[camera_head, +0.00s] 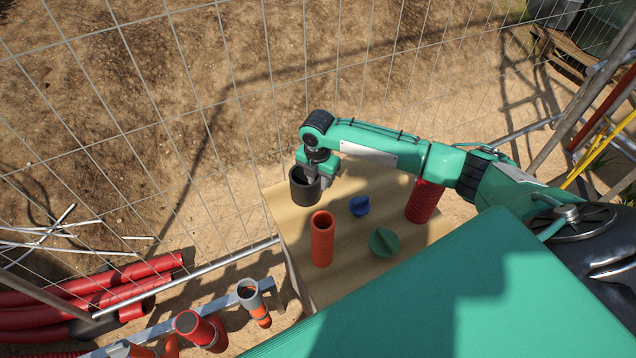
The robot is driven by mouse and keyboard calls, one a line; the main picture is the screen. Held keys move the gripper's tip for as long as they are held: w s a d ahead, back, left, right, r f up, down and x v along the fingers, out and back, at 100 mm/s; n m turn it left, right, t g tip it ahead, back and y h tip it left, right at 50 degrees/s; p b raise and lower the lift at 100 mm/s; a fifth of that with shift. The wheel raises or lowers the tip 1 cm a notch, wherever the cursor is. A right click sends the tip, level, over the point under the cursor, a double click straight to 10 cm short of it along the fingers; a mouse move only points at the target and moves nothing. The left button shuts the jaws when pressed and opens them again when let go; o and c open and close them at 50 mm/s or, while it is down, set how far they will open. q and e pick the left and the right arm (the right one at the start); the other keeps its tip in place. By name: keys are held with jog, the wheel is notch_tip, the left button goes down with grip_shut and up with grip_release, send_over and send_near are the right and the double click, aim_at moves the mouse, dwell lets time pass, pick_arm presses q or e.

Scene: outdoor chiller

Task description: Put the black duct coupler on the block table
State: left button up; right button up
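The black duct coupler (303,189) is a short, dark, open-topped cylinder at the far left corner of the wooden block table (291,231). My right gripper (313,181) reaches in from the right and points down, shut on the coupler's wall on its right side. The coupler is upright. I cannot tell whether its lower end touches the tabletop or hangs just above it. My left gripper is not in view.
On the table stand an orange tube (322,240), a blue piece (359,206), a green piece (384,242) and a red corrugated tube (424,202). A wire fence runs behind. Red pipes (90,290) lie at the left, and orange and grey fittings (252,299) stand in front.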

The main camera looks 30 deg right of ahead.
notch_tip(320, 180, up, 10)
jog(key=b, duration=0.1)
jog(key=shift+r, duration=0.25)
jog(key=shift+d, duration=0.1)
dwell(0.3)
